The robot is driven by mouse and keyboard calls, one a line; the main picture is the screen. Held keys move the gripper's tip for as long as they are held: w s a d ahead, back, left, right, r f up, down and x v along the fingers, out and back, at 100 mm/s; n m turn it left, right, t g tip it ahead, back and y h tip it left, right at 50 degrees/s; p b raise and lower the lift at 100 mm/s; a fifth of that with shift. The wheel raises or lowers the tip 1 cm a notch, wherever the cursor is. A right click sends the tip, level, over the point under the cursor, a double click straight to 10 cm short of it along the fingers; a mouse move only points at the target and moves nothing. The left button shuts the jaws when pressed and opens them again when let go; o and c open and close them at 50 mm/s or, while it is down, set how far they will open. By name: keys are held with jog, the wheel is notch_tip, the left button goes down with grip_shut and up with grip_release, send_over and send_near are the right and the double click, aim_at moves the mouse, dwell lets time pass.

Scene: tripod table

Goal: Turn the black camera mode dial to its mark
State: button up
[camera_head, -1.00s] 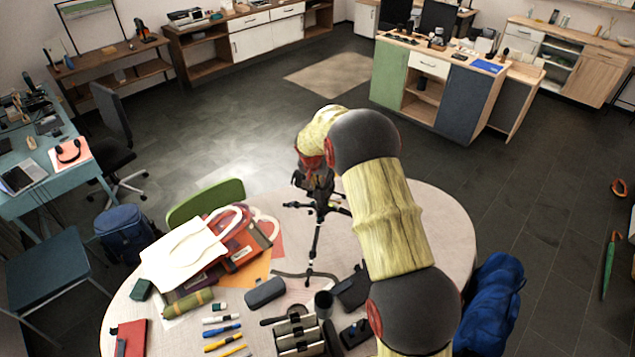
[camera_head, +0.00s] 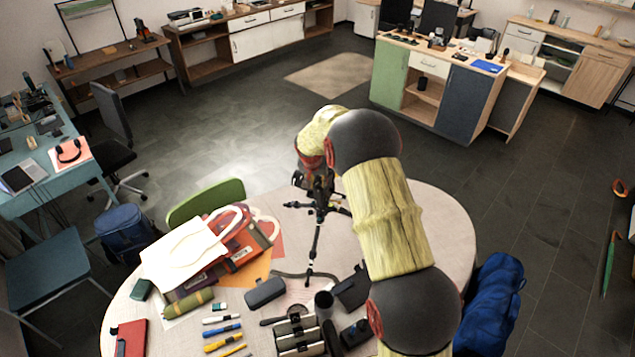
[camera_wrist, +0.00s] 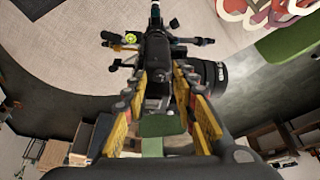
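The black camera (camera_wrist: 157,48) is on a tripod (camera_head: 316,238) that stands on the round table (camera_head: 440,215). In the wrist view its lens (camera_wrist: 213,76) points right. My gripper (camera_wrist: 162,74) is at the camera, with its yellow-sided fingers on either side of a dark part of it. The fingertips are apart. I cannot tell whether they press on the part between them. The mode dial and its mark cannot be made out; the fingers and dark camera parts hide that area. In the head view my gripper (camera_head: 317,180) covers most of the camera.
A tote bag (camera_head: 185,250) and folders lie left of the tripod. A dark case (camera_head: 265,292), pens and a black organizer (camera_head: 298,335) lie at the front. A green chair (camera_head: 205,200) stands behind the table. The table's right side looks clear beyond my arm.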

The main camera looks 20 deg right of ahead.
jog(key=shift+o, duration=0.2)
jog(key=v, duration=1.2)
